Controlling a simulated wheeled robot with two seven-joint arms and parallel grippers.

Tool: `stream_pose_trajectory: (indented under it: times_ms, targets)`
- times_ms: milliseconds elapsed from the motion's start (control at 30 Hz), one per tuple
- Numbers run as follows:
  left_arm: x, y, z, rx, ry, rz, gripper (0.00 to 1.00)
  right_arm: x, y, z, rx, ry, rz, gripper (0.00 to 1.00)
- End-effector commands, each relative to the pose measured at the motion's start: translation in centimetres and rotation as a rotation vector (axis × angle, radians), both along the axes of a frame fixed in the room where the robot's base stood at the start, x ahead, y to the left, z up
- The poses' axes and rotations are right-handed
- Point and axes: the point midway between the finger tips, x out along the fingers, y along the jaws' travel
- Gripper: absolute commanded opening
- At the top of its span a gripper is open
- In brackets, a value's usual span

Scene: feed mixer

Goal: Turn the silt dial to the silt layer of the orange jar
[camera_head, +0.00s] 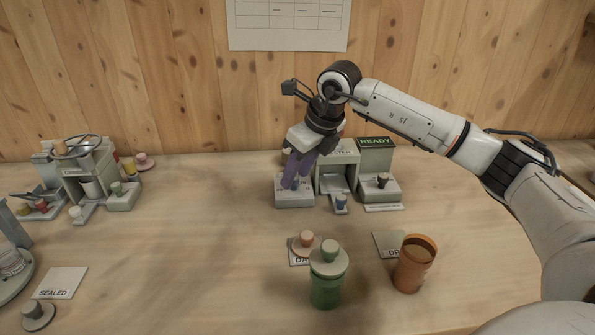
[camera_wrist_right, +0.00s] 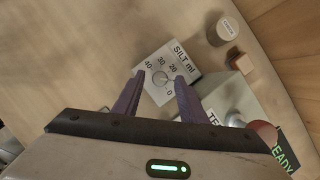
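The silt dial (camera_wrist_right: 161,77) is a small round knob on a pale panel marked "SILT ml", with numbers from 0 to 40 around it. Its pointer is too small to read. My right gripper (camera_wrist_right: 160,82) is open, its purple fingers on either side of the knob; contact cannot be told. In the head view the right gripper (camera_head: 291,185) points down over the silt box (camera_head: 294,201) and hides the dial. The orange jar (camera_head: 412,268) stands upright and open at the front right; its silt layer is not readable. My left gripper is not in view.
A lidded green jar (camera_head: 326,290) stands left of the orange jar. An orange lid (camera_head: 305,246) lies on a card behind it. The tester (camera_head: 338,158) with a READY display (camera_head: 376,142) adjoins the silt box. Another station (camera_head: 88,172) stands at left. The table's middle left is clear.

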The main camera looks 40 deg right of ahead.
Motion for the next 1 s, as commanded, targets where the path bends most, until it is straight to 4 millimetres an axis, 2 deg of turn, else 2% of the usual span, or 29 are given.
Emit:
stream_pose_trajectory:
  times_ms: [267,367,733,1000]
  targets:
    - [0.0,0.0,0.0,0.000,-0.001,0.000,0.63,-0.1,0.0,0.3,0.000,-0.001,0.000,0.38]
    - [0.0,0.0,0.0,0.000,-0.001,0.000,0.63,-0.4,-0.2,1.3,0.000,-0.003,-0.001,0.38]
    - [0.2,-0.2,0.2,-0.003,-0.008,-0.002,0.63,-3.0,-0.7,7.8,0.000,-0.004,0.000,0.38]
    - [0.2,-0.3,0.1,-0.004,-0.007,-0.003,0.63,-3.8,-0.9,9.5,0.000,-0.001,0.000,0.38]
